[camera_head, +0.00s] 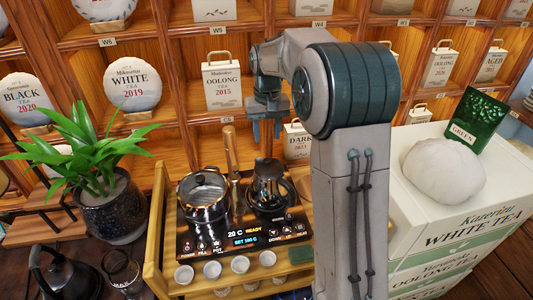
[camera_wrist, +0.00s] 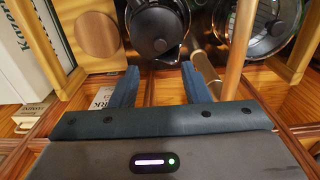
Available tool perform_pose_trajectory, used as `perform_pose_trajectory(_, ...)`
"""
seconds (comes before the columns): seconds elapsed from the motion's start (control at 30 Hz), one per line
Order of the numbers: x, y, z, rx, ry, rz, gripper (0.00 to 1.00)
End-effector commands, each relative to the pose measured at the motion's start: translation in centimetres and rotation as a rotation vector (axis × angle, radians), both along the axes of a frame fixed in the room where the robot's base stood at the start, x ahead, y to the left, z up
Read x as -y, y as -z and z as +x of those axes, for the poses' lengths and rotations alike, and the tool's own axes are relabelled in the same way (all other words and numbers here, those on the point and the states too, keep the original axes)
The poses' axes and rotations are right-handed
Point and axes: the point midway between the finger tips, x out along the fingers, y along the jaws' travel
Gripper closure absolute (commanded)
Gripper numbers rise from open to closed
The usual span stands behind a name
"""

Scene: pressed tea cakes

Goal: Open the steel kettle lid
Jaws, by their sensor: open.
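The dark, shiny steel kettle (camera_head: 268,188) stands upright at the right of the hot plate. In the wrist view the kettle (camera_wrist: 158,22) is at the top middle, with a small dark knob on its round top. Its lid looks closed, though its edge is hard to make out. My gripper (camera_head: 266,132) hangs above and behind the kettle, fingers pointing down. In the wrist view my gripper (camera_wrist: 158,80) has its two blue fingers apart, empty, with a gap to the kettle.
A steel pot (camera_head: 204,196) stands just left of the kettle, with a wooden stick behind it. Both stand on the black hot plate (camera_head: 247,240) with a lit display. Small white cups (camera_head: 239,264) line its front. Shelves with tea boxes (camera_head: 222,86) rise behind. A plant (camera_head: 100,165) is at left.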

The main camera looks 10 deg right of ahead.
Motion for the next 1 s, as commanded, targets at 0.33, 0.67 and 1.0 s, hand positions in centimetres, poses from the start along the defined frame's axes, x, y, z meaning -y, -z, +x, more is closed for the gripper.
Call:
perform_pose_trajectory(0.33, 0.0, 6.6, -0.1, -0.002, 0.000, 0.000, 0.58)
perform_pose_trajectory(0.67, 0.0, 8.5, 0.0, 0.001, 0.001, 0.000, 0.58)
perform_pose_trajectory(1.0, 0.0, 8.5, 0.0, 0.001, 0.001, 0.000, 1.00)
